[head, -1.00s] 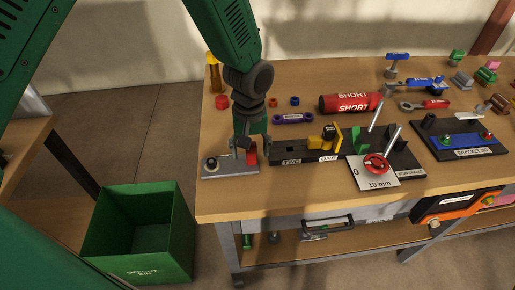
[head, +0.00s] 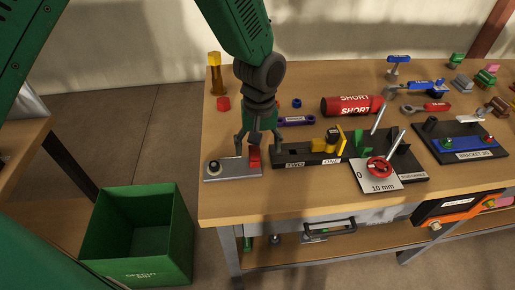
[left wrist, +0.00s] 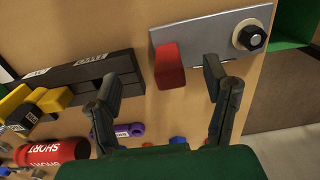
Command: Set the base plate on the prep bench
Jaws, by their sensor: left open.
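The base plate, a flat grey plate (head: 233,173), lies on the left end of a wooden bench (head: 300,195). It carries a red block (head: 254,157) and a black nut on a washer (head: 214,167). The plate also shows in the left wrist view (left wrist: 207,46). My left gripper (head: 259,143) is open and empty, just above the block end of the plate. In the left wrist view the red block (left wrist: 169,66) lies between its spread fingers (left wrist: 160,76), with gaps on both sides. My right gripper is not in view. No label tells which bench is the prep bench.
A black fixture marked TWO and ONE (head: 305,160) stands right of the plate. A gauge stand with a red knob (head: 379,168) and a red SHORT cylinder (head: 345,105) lie farther right. A green bin (head: 140,235) stands on the floor. Another bench (head: 25,165) is at left.

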